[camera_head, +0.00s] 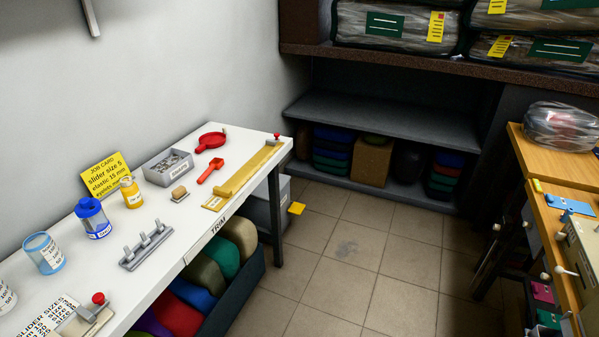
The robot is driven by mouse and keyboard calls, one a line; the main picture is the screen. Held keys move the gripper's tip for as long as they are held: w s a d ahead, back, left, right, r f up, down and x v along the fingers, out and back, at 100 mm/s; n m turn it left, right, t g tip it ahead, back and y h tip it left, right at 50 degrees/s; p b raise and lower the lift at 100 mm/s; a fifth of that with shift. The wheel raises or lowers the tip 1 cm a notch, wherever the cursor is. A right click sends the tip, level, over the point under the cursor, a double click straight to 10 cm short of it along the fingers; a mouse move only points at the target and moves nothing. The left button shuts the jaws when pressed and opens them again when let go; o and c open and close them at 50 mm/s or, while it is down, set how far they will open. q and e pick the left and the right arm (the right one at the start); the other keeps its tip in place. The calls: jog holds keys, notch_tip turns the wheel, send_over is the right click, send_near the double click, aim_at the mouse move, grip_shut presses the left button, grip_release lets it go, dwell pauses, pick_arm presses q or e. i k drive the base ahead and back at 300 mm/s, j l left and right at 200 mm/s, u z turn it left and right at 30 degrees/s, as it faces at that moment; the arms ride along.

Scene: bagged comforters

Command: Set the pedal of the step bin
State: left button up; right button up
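The step bin (285,190) is a grey box on the floor beneath the far end of the white table. The table's dark leg and top hide much of it. Its yellow pedal (297,208) sticks out to the right, just beyond the table leg, over the tiled floor. I cannot tell from here how far the pedal is pressed. Neither of my grippers shows in the head view.
The white table (215,235) holds jars, a grey tray (168,167) and red tools. A dark crate (240,297) of coloured rolls sits below it. Grey shelves (370,118) stand at the back, a wooden bench (555,160) at right. The tiled floor (350,250) between is clear.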

aim_at(297, 208)
jog(key=i+l+u, duration=0.1)
jog(key=i+l, duration=0.2)
jog(key=i, duration=0.2)
jog(key=i+l+u, duration=0.15)
jog(key=i+l, duration=0.15)
jog(key=i, duration=0.15)
jog(key=u, duration=0.25)
jog(key=i+l+u, duration=0.4)
jog(key=l+u, duration=0.2)
jog(key=i+l+u, duration=0.25)
jog(key=k, duration=0.1)
